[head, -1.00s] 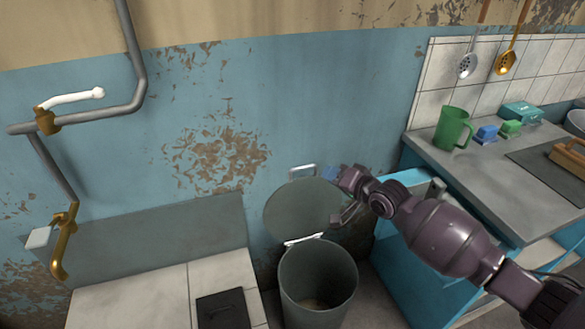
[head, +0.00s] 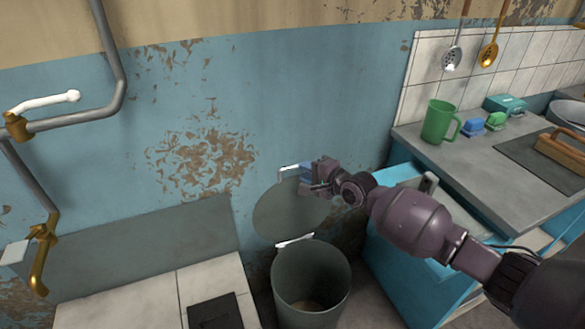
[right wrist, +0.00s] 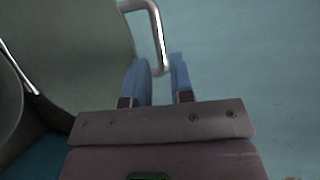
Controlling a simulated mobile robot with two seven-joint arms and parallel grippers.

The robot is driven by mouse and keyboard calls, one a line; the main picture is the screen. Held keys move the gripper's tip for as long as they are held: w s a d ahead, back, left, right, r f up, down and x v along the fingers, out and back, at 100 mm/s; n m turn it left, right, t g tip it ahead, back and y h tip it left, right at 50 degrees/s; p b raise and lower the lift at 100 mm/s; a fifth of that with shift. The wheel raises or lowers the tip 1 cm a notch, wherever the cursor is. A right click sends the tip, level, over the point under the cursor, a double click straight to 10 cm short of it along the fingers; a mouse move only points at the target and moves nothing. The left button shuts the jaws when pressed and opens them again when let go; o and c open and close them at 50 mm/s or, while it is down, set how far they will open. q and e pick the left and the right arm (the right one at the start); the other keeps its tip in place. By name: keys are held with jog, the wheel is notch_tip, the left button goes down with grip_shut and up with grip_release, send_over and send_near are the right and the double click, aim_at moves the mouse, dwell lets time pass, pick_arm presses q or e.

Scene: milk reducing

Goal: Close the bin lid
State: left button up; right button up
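The grey bin (head: 311,284) stands on the floor with its mouth open. Its round lid (head: 287,212) is tilted up against the blue wall, hinged at the back of the rim. A metal handle (head: 287,170) is on the lid's upper edge. My right gripper (head: 308,170) is at the lid's upper right, close to the handle. In the right wrist view its blue fingers (right wrist: 161,75) are apart, and the bent end of the handle (right wrist: 157,35) reaches between their tips. The lid (right wrist: 75,55) fills the left there. My left gripper is not in view.
A blue cabinet (head: 405,262) with a grey counter (head: 470,160) stands right of the bin, under my right arm. A green mug (head: 438,121) is on the counter. A tiled ledge (head: 120,300) is left of the bin. Pipes (head: 110,75) run along the wall at left.

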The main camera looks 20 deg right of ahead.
aim_at(294, 167)
jog(key=shift+b+x, duration=0.7)
jog(key=shift+x, duration=1.95)
grip_shut()
